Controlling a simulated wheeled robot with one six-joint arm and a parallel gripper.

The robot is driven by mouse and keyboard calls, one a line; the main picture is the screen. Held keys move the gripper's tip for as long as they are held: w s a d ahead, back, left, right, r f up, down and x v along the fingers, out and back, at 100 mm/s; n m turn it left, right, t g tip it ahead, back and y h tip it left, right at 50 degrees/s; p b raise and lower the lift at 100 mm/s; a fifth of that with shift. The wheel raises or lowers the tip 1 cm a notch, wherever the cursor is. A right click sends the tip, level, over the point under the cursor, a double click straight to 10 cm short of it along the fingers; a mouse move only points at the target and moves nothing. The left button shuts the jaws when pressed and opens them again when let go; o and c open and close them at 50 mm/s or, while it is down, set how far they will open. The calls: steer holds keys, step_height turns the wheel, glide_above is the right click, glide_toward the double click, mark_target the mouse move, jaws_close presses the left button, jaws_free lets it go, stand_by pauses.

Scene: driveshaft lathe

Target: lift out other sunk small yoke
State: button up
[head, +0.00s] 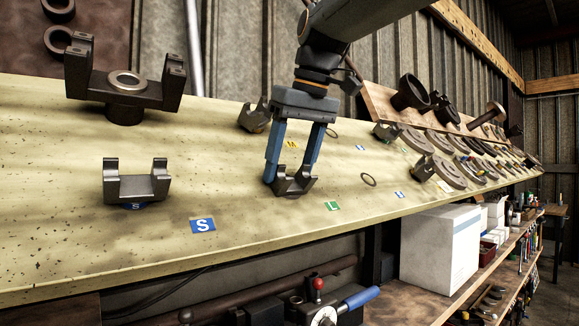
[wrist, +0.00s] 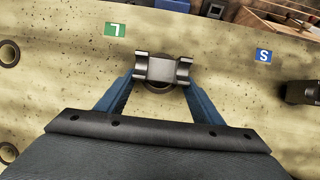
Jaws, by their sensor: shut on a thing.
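My gripper (head: 289,178) is shut on a small dark metal yoke (head: 296,184), with one blue finger on each side of it. In the wrist view the yoke (wrist: 162,69) lies between the fingertips (wrist: 162,82), with a dark round part or hole edge just below it. I cannot tell whether the yoke still sits in its hole or is raised clear. Another yoke (head: 136,187) stands upright over a blue label at the left. A further yoke (head: 255,117) sits tilted behind my gripper.
A larger yoke (head: 124,104) stands at the back left. Blue S (head: 203,225) and green L (head: 333,206) labels mark the pale bench board (head: 60,220). An empty ring-edged hole (head: 368,180) lies to the right. Several discs and flanges fill the far right.

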steer(key=shift+s+r, duration=0.1)
steer(key=shift+r, duration=0.1)
steer(key=shift+s+d+r+p, duration=0.4)
steer(key=shift+s+r+p, duration=0.15)
steer(key=shift+r, duration=0.1)
steer(key=shift+s+d+r+p, duration=0.4)
steer(key=shift+s+r+p, duration=0.15)
steer(key=shift+r, duration=0.15)
steer(key=shift+s+d+r+p, duration=0.4)
steer(key=shift+s+r+p, duration=0.15)
steer(key=shift+r, duration=0.1)
steer(key=p+v, duration=0.4)
steer(key=v, duration=0.2)
steer(key=shift+s+d, duration=0.3)
steer(key=shift+s, duration=0.2)
